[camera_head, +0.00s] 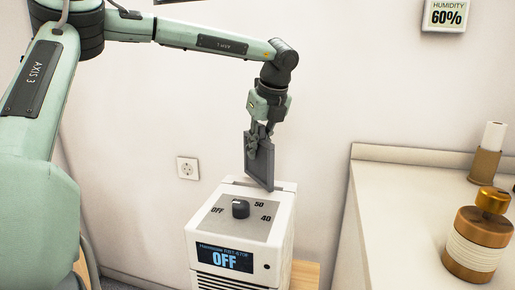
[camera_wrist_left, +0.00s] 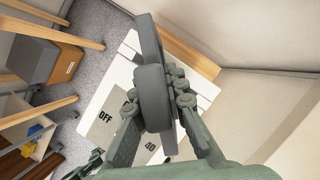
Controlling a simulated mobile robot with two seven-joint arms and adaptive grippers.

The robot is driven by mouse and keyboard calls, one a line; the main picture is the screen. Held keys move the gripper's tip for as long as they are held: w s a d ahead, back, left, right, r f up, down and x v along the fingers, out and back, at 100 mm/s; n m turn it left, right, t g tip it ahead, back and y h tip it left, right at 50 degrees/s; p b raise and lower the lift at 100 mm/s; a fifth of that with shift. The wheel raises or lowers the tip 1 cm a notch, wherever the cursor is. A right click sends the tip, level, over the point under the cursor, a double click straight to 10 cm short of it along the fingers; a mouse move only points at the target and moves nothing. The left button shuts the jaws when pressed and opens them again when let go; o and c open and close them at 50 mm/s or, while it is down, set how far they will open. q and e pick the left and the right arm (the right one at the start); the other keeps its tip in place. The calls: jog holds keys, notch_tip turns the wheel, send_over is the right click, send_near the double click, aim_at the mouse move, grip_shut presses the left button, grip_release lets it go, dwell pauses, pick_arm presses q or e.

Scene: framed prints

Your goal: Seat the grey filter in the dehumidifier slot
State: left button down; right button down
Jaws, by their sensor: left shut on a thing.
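The grey filter (camera_head: 261,164) is a thin dark panel, held upright and slightly tilted above the back of the white dehumidifier (camera_head: 245,232). My left gripper (camera_head: 259,135) is shut on its upper part. The filter's lower edge overlaps the back of the dehumidifier's top, where the slot is not clearly visible; I cannot tell whether the edge touches or enters it. In the left wrist view, the filter (camera_wrist_left: 152,95) is seen edge-on between the fingers, over the dehumidifier's top (camera_wrist_left: 118,75). My right gripper is not in view.
The dehumidifier has a dark knob (camera_head: 240,208) and a display (camera_head: 225,257) reading OFF. A wall socket (camera_head: 188,168) is behind. A pale counter (camera_head: 400,215) on the right holds a brass-and-white jar (camera_head: 474,250). A wall display (camera_head: 444,16) reads humidity 60%.

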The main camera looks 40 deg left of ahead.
pick_arm(q)
jog(key=c, duration=1.6)
grip_release()
jog(key=shift+o, duration=0.2)
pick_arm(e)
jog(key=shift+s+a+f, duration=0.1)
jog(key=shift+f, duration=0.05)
pick_arm(q)
jog(key=shift+r, duration=0.2)
